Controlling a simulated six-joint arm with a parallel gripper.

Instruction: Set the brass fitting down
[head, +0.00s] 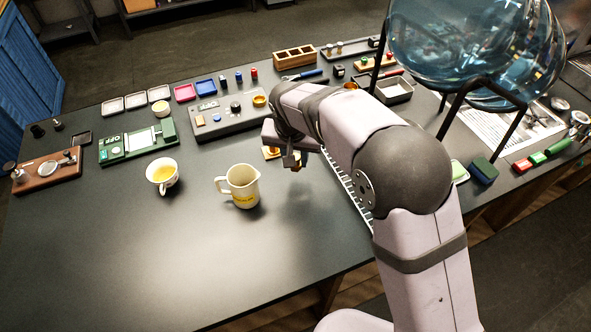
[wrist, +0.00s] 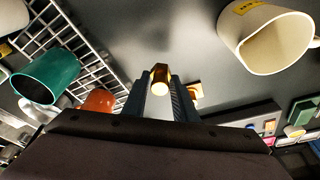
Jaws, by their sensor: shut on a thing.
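The brass fitting (wrist: 159,76) is held between the two dark fingertips of my gripper (wrist: 160,92) in the wrist view. Its hexagonal golden end points away from the wrist. In the head view my gripper (head: 291,161) hangs over the dark bench, right of the cream jug. A shadow on the bench to the lower right suggests it is above the surface. The fitting is mostly hidden by the fingers in the head view.
The cream jug (head: 241,186) stands close by on the left, with a cup of yellow liquid (head: 162,174) beyond it. A white wire rack (wrist: 88,50) with a green cup (wrist: 48,76) lies on the other side. The front of the bench (head: 200,265) is clear.

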